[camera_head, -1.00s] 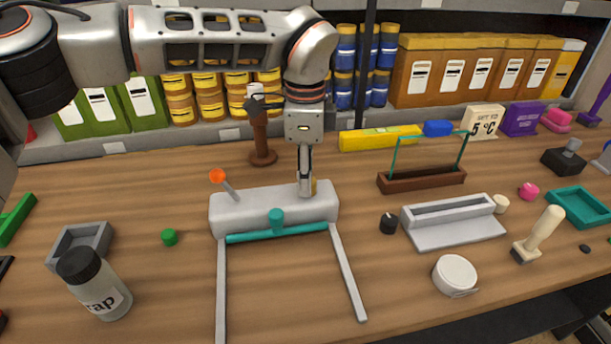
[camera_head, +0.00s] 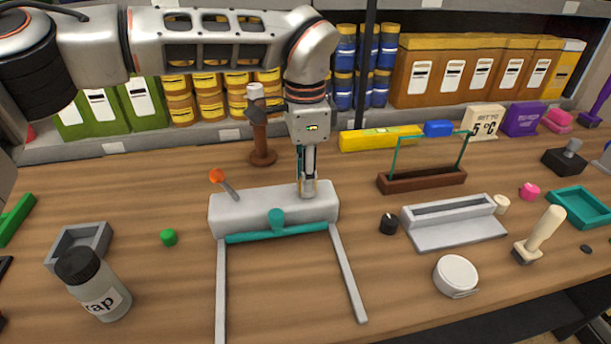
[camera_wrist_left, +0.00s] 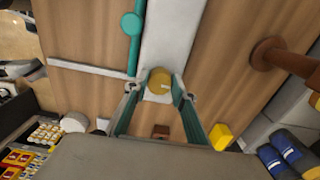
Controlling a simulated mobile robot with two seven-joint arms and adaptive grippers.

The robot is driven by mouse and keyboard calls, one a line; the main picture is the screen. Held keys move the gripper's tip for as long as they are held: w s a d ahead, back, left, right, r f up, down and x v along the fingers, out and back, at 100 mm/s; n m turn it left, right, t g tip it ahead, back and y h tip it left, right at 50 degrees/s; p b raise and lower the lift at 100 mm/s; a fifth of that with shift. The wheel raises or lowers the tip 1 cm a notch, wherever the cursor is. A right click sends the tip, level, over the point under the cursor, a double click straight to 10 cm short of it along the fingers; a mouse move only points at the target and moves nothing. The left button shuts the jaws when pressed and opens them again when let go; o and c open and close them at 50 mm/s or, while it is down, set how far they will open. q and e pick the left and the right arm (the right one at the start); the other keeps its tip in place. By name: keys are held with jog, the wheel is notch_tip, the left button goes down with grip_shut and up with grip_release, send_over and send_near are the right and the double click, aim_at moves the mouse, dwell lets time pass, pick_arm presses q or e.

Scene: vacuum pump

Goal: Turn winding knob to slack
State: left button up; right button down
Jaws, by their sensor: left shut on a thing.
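The pump is a light grey block (camera_head: 255,212) with a teal bar (camera_head: 275,232) along its front and two grey legs. A lever with an orange ball (camera_head: 216,176) leans at its left end. The round gold winding knob (camera_wrist_left: 159,80) sits on the block's other end and shows in the left wrist view with a small pale mark. My left gripper (camera_head: 307,193) points down at that end, its fingers on either side of the knob and shut on it. In the head view the fingers mostly hide the knob. My right gripper is not in view.
A brown post stand (camera_head: 262,150) stands close behind the block. A brown tray with a teal handle (camera_head: 422,180) and a grey holder (camera_head: 453,222) are to the right. A jar (camera_head: 95,285) and a green knob (camera_head: 168,237) are to the left.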

pick_arm(q)
jog(key=o, duration=1.1)
notch_tip(320, 180, up, 12)
jog(key=shift+r, duration=0.1)
jog(key=shift+s, duration=0.1)
